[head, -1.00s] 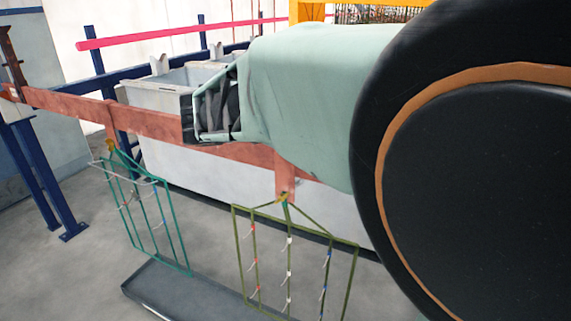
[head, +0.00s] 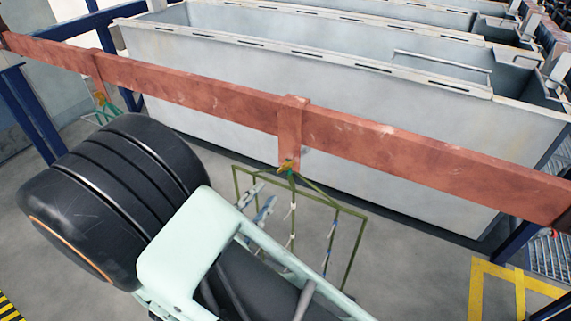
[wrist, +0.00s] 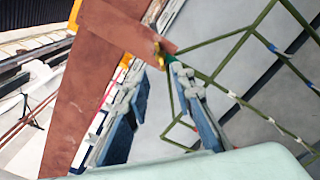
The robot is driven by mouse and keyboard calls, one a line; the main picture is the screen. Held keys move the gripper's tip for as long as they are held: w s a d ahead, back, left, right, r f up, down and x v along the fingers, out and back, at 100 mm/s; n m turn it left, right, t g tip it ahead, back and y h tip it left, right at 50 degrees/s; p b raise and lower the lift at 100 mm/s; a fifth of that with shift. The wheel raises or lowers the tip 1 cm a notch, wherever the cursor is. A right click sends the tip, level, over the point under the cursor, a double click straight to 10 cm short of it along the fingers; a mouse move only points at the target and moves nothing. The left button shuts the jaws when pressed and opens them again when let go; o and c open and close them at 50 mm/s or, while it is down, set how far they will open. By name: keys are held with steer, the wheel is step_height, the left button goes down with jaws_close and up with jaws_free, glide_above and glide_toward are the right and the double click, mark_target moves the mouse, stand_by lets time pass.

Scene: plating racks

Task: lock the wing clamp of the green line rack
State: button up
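An olive-green rack (head: 350,245) hangs from a tab on the copper-coloured bar (head: 400,145). A small brass wing clamp (head: 287,166) sits at its top, with a green piece just below. In the wrist view the clamp (wrist: 160,56) shows at the bar tab's end, just beyond my fingertips. Whether its wing is turned to lock is too small to tell. My gripper (wrist: 163,84) is open, its two blue-grey fingers apart with nothing between them. In the head view its fingers (head: 265,210) show in front of the rack's upper left, below the clamp.
Another rack, teal (head: 104,113), hangs farther left, with brass at its top; my arm hides most of it. A long pale tank (head: 210,85) stands behind the bar. Yellow floor marking (head: 490,290) lies at lower right, with open floor beside it.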

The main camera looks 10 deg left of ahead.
mark_target(284, 170)
steer(key=p+x, duration=0.1)
steer(key=x, duration=0.8)
steer(key=shift+w+d, duration=0.15)
steer(key=shift+w, duration=0.1)
jaws_close()
